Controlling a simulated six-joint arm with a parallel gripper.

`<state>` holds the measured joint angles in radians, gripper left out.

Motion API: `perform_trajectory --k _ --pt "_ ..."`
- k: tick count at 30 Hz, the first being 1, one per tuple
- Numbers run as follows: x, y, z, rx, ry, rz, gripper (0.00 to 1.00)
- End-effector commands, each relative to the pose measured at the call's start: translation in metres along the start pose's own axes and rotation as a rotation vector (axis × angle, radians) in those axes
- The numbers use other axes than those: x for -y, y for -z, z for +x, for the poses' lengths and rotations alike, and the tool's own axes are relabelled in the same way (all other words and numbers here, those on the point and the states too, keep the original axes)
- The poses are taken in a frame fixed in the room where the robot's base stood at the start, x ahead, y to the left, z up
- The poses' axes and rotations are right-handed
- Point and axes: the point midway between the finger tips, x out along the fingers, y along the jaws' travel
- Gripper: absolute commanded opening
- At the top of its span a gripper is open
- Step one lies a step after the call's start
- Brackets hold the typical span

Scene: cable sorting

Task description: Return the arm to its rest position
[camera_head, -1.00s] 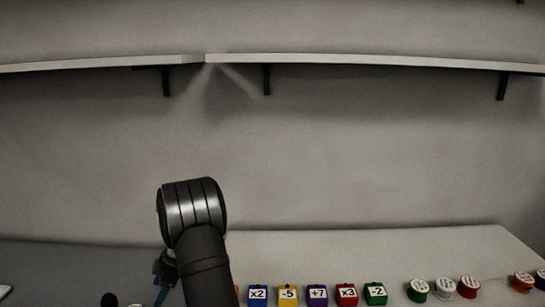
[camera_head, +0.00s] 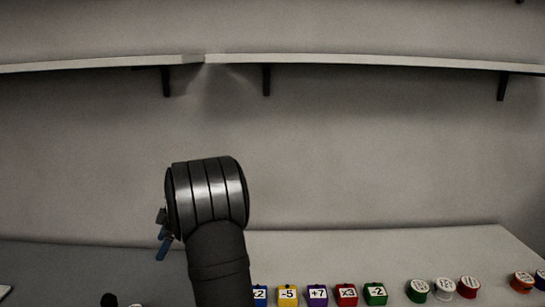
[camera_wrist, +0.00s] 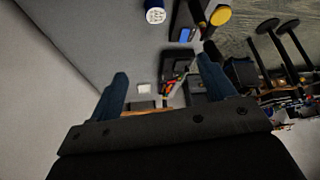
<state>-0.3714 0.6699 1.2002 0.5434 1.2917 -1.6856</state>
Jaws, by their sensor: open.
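My arm (camera_head: 215,245) rises from the bottom of the head view, with its rounded dark joint above the table. My gripper (camera_wrist: 162,66) shows in the wrist view as two blue fingers spread wide apart, with nothing held between them. In the head view my gripper is mostly hidden behind the arm; only a blue finger and a small dark part show left of the joint, above the table.
Coloured blocks marked x2, -5, +7 (camera_head: 318,294), x3 and -2 stand in a row along the table (camera_head: 420,242). Several round-topped containers (camera_head: 445,287) stand to their right. A shelf (camera_head: 370,61) on brackets spans the wall above. A black round object (camera_head: 108,299) is at lower left.

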Motion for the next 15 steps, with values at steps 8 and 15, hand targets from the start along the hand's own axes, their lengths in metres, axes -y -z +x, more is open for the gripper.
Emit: perform_trajectory --k 8,15 --pt "-0.021 -0.048 -0.025 0.0 -0.079 0.136 0.76" --pt "-0.035 -0.089 -0.046 -0.001 -0.145 0.25 0.76"
